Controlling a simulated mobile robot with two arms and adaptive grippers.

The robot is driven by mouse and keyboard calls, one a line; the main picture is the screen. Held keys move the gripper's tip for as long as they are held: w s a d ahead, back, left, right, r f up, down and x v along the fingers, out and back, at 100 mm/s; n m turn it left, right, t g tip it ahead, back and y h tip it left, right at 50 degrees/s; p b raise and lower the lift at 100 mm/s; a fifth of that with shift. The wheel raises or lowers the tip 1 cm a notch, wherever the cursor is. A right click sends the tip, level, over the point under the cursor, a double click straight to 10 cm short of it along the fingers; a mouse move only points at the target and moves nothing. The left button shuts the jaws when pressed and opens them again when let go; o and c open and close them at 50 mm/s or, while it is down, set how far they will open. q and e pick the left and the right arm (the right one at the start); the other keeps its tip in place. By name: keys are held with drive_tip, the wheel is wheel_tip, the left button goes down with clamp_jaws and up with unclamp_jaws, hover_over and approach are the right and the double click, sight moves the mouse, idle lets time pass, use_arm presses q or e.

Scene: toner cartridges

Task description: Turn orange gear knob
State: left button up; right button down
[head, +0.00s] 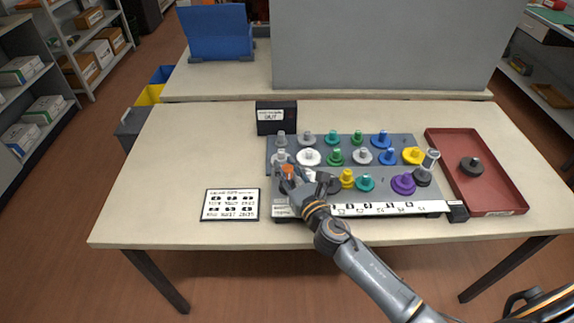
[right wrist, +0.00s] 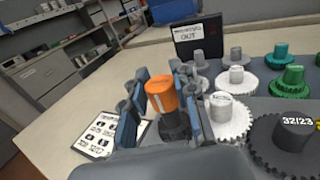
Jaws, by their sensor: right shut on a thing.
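The orange gear knob (right wrist: 163,96) stands upright in the right wrist view, on a dark base at the left end of the gear board. In the head view the orange knob (head: 288,171) shows at the board's front left. My right gripper (right wrist: 160,103) is shut around it, with a blue-grey finger on each side; in the head view the gripper (head: 290,180) partly hides it. A white gear (right wrist: 228,117) and a dark gear (right wrist: 290,140) are just right of the gripper. My left gripper is in neither view.
The grey gear board (head: 325,143) carries several coloured gears. A black box marked OUT (head: 276,117) stands behind its left end. A printed card (head: 231,205) lies to the left. A red tray (head: 497,200) with a dark gear is at right.

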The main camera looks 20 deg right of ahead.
drive_tip(key=n+y, duration=0.2)
drive_tip(key=y, duration=0.1)
drive_tip(key=shift+d+f+g+b, duration=0.1)
drive_tip(key=shift+f+g+b, duration=0.05)
drive_tip(key=shift+g+b, duration=0.2)
drive_tip(key=n+g+y+b, duration=0.2)
drive_tip(key=y+b, duration=0.1)
drive_tip(key=n+g+y+b, duration=0.2)
drive_tip(key=n+y+b, duration=0.1)
drive_tip(key=y+b, duration=0.1)
drive_tip(key=shift+f, duration=0.15)
drive_tip(key=shift+r+n+g+y+b, duration=0.2)
drive_tip(key=shift+n+g+y+b, duration=0.4)
drive_tip(key=shift+b, duration=0.5)
drive_tip(key=shift+a, duration=0.2)
drive_tip(key=c, duration=1)
unclamp_jaws()
drive_tip(key=shift+r, duration=0.1)
drive_tip(key=shift+s+d, duration=0.1)
drive_tip(key=shift+s, duration=0.05)
drive_tip(key=v, duration=1.1)
drive_tip(key=shift+s+d+r, duration=0.1)
drive_tip(key=shift+s+d, duration=0.15)
drive_tip(key=shift+d, duration=0.1)
